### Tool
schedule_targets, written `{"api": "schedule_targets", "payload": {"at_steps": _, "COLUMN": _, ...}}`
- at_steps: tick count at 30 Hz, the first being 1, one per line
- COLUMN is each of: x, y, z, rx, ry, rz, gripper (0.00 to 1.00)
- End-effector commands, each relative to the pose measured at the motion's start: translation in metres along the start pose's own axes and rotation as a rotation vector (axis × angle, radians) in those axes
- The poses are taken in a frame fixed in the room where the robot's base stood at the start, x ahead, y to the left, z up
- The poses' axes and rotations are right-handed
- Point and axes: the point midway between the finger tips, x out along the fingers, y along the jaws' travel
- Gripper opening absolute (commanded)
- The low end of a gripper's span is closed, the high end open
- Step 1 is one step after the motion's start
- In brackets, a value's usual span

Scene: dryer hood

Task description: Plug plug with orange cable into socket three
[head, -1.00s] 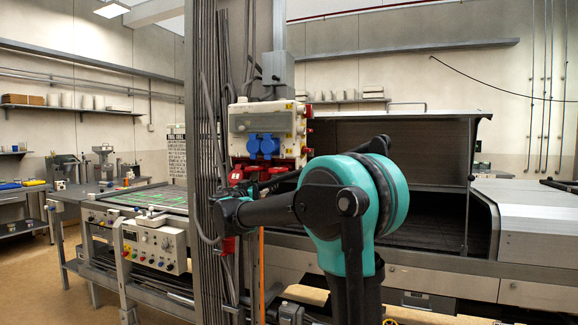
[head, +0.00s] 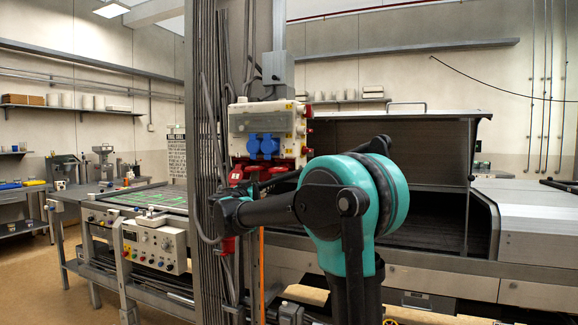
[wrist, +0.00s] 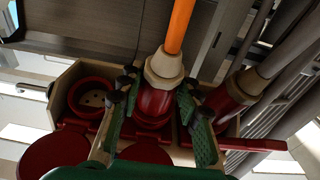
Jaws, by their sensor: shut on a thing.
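The plug (wrist: 154,103) has a red body and a beige collar, with the orange cable (wrist: 180,25) rising from it in the wrist view. My gripper (wrist: 158,112) is shut on this plug, with a dark green pad on each side. The plug is lined up with the middle place of a row of red sockets; I cannot tell how deep it sits. An open, empty red socket (wrist: 92,98) shows on the left. In the head view my gripper (head: 232,212) is below the socket box (head: 266,122), and the orange cable (head: 262,275) hangs below. Socket numbers cannot be read.
A second red plug (wrist: 222,105) with a grey cable is at the right of the row, close to my gripper. Red round lids (wrist: 50,155) stick out at the front. A metal column (head: 205,130) with cables stands beside the box. The dryer hood (head: 390,145) is behind.

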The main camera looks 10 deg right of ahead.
Motion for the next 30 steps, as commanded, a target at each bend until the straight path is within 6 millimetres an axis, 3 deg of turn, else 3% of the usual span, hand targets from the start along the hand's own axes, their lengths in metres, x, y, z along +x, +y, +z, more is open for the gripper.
{"api": "schedule_targets", "payload": {"at_steps": 30, "x": -0.010, "y": -0.001, "z": 0.020, "rx": 0.000, "ry": -0.001, "rz": -0.001, "gripper": 0.00}}
